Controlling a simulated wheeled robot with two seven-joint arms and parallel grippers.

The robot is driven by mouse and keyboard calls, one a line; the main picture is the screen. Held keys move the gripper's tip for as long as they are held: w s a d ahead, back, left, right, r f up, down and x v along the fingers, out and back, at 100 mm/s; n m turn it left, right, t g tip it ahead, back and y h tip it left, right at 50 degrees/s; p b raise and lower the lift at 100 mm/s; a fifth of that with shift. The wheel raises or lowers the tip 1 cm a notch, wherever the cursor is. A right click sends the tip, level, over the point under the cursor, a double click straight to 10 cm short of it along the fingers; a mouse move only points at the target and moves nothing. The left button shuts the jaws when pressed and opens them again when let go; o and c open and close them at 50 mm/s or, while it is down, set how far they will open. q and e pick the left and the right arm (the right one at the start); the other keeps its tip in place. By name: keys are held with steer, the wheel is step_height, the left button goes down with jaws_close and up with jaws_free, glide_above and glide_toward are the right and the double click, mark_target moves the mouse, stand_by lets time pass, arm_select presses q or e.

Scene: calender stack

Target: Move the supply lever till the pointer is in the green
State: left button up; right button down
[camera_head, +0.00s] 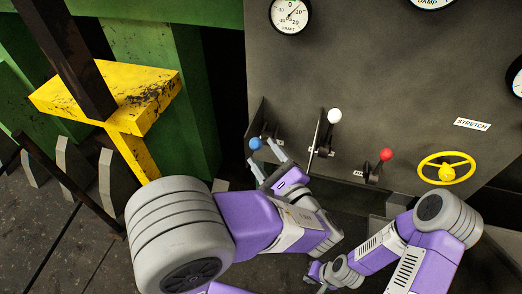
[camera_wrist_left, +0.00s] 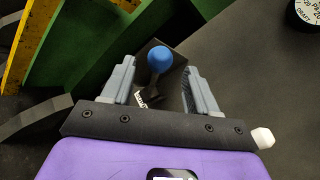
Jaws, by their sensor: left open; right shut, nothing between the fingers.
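A lever with a blue knob (camera_head: 255,144) stands at the left of the grey panel; the knob also shows in the left wrist view (camera_wrist_left: 160,58). My left gripper (camera_head: 264,159) is open, with its fingers on either side of the blue-knobbed lever; I cannot tell whether they touch it. Levers with a white knob (camera_head: 334,116) and a red knob (camera_head: 386,154) stand to its right. I cannot read which lever is marked supply. The draft gauge (camera_head: 289,14) has its pointer up and right; no green band is clear. My right gripper (camera_head: 316,271) is shut and empty, low in the picture.
A yellow handwheel (camera_head: 446,167) sits below the stretch label (camera_head: 472,124) at the right. A damp gauge (camera_head: 432,3) is cut off at the top. A yellow bracket (camera_head: 150,95) and green frame (camera_head: 165,50) stand at the left, near my left arm.

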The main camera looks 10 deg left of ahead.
arm_select(q)
steer(key=x, duration=0.2)
steer(key=shift+w+a, duration=0.15)
steer(key=shift+w, duration=0.05)
jaws_close()
